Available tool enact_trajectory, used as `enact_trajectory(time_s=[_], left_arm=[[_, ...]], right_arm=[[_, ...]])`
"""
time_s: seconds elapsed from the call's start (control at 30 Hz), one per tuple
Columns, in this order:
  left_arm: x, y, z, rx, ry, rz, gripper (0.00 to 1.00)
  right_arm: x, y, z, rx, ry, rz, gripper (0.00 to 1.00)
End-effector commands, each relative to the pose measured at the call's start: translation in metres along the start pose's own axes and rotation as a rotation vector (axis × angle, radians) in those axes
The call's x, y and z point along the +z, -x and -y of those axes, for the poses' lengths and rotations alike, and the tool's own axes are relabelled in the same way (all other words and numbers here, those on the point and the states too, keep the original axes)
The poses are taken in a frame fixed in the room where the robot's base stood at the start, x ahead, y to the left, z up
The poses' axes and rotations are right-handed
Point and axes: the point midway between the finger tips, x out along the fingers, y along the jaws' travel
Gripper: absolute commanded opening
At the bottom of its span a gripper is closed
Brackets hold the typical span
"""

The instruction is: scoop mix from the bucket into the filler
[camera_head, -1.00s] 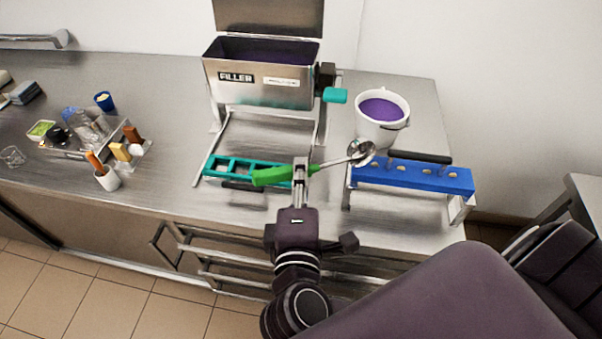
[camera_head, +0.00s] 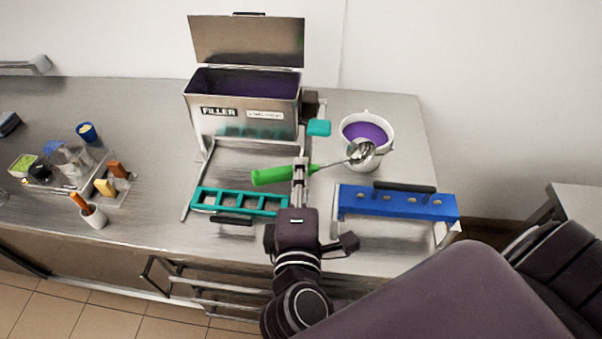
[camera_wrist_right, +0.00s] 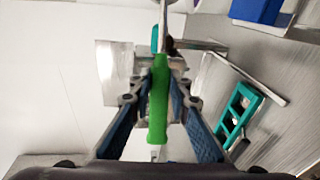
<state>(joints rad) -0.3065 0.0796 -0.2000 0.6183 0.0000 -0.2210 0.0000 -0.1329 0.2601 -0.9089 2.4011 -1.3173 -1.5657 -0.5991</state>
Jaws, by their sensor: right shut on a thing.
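The filler (camera_head: 250,117) is a steel box at the back of the counter, its lid raised, with purple mix inside. The bucket (camera_head: 349,135) is white, holds purple mix, and stands right of the filler. My right gripper (camera_head: 299,172) is shut on the green handle of a ladle (camera_head: 270,175); the handle also shows between the fingers in the right wrist view (camera_wrist_right: 158,100). The ladle's metal bowl (camera_head: 360,152) overlaps the bucket's front rim in the picture; I cannot tell whether it touches. My left gripper is not in view.
A teal mold frame (camera_head: 240,203) lies in front of the filler. A blue mold holder (camera_head: 395,204) stands on the right, in front of the bucket. A tray with bottles and small cups (camera_head: 113,186) is on the left. Counter between tray and filler is clear.

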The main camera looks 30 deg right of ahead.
Motion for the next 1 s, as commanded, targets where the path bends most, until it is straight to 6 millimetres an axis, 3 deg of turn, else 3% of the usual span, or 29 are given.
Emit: enact_trajectory(time_s=[0.03, 0.2, 0.47, 0.77, 1.0], left_arm=[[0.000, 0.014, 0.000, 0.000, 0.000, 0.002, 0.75], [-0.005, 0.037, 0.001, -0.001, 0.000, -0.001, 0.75], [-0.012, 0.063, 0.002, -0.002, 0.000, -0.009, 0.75], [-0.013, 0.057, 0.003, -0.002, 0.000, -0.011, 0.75], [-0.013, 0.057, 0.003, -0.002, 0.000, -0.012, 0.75]], right_arm=[[0.001, 0.002, -0.014, 0.001, 0.000, 0.000, 0.00], [0.002, 0.006, -0.037, 0.001, 0.000, 0.000, 0.00], [0.003, 0.010, -0.063, 0.001, 0.000, 0.000, 0.00], [-0.060, -0.011, -0.085, 0.014, 0.023, -0.180, 0.00], [-0.143, -0.027, -0.110, 0.030, 0.071, -0.446, 0.00]])
